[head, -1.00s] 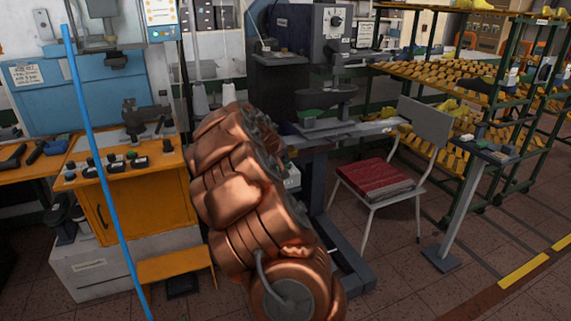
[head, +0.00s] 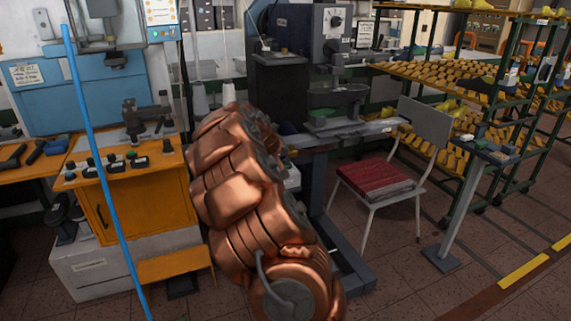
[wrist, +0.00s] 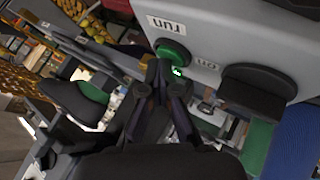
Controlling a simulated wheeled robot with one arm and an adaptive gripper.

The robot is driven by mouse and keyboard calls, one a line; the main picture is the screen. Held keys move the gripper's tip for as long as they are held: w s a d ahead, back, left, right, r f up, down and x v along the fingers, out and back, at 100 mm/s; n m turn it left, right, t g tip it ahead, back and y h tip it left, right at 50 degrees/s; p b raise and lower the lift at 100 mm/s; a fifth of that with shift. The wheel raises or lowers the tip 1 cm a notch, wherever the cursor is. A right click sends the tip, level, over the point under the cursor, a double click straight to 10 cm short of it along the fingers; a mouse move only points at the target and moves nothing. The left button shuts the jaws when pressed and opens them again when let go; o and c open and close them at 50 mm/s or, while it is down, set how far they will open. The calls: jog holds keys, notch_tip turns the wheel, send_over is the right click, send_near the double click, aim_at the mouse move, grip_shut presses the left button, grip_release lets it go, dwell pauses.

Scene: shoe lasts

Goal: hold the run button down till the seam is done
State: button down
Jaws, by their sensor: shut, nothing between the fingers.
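The green run button (wrist: 172,52) shows in the wrist view on the grey machine housing, beside a label reading "run" that appears upside down. My gripper (wrist: 163,72) is shut and empty, its fingertips at the lower edge of the button. I cannot tell whether they press it. A small green light (wrist: 177,71) glows beside the tips. A dark piece with a green part (wrist: 92,92) is at the left. In the head view the sewing machine (head: 307,30) stands behind my copper arm, which hides my gripper and the button there.
A black knob-like part (wrist: 255,85) sticks out of the housing right of my gripper. In the head view a chair with a red seat (head: 375,175) stands right of the machine. An orange bench (head: 130,185) is at the left, and shelves of lasts (head: 440,80) at the back right.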

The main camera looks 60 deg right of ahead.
aim_at(284, 165)
jog(key=shift+r, duration=1.05)
jog(key=shift+r+p, duration=0.85)
jog(key=shift+r, duration=1.55)
